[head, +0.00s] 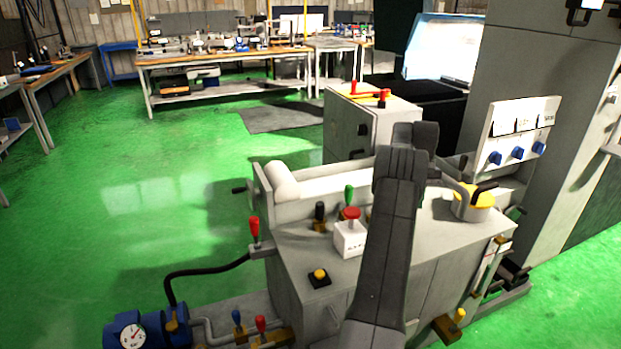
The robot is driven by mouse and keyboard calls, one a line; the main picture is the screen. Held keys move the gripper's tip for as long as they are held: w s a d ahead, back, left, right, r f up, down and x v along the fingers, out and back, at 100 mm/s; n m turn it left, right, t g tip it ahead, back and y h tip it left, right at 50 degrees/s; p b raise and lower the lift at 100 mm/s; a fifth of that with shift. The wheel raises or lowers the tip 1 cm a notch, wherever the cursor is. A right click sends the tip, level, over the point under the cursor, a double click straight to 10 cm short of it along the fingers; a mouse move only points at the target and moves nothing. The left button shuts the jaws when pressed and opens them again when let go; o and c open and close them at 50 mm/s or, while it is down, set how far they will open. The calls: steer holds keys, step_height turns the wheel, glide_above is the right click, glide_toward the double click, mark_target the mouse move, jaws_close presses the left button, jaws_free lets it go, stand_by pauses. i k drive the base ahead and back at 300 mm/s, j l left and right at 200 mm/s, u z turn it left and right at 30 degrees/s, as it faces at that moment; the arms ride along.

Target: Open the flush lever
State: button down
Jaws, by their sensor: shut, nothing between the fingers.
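Several coloured levers show on the grinder, and I cannot tell which is the flush lever. A red-handled lever (254,229) stands upright at the left corner, beside the end of a black hose. A green-handled lever (349,195) and a black-handled lever (319,212) stand on the top, left of my arm. Small blue (237,317) and red (260,324) handles sit on the low pipework at the front left. My arm rises across the middle of the picture, in front of the machine. Its fingers do not show; they may be hidden behind the arm.
A white box with a red button (350,236) and a yellow button (319,276) sit left of my arm. A yellow-topped part (472,200) and a panel with blue knobs (517,140) are on the right. Open green floor (140,200) lies left.

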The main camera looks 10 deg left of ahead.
mark_target(348, 188)
steer(key=i+l+u, duration=0.1)
steer(key=i+u, duration=0.3)
steer(key=i+l+u, duration=0.25)
steer(key=i+u, duration=0.15)
